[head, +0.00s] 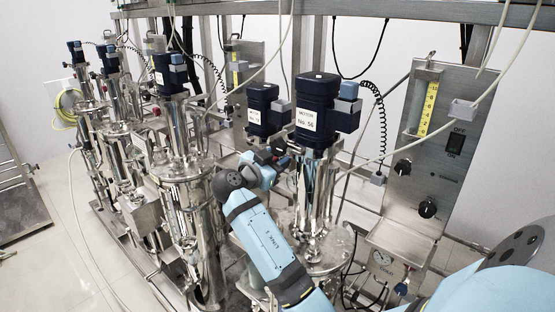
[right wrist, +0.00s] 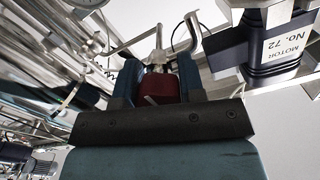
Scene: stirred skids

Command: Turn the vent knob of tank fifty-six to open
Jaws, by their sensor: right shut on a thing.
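The motor labelled No. 56 (head: 318,105) stands on top of a shiny steel tank (head: 317,195) right of centre in the head view. My right gripper (head: 270,157) is just left of that motor, below its dark blue housing. In the right wrist view my right gripper (right wrist: 160,80) has its two dark fingers closed on the sides of a red knob (right wrist: 160,90). A metal fitting (right wrist: 157,62) shows just beyond the knob. The knob's turned position cannot be told. In the head view the gripper and arm hide most of it. My left gripper is not in view.
A neighbouring motor (head: 264,105) stands close behind the gripper; a motor labelled No. 72 (right wrist: 280,48) shows upside down in the wrist view. More tanks (head: 185,200) line the left. A control panel (head: 432,160) stands at right. Hoses and cables cross nearby.

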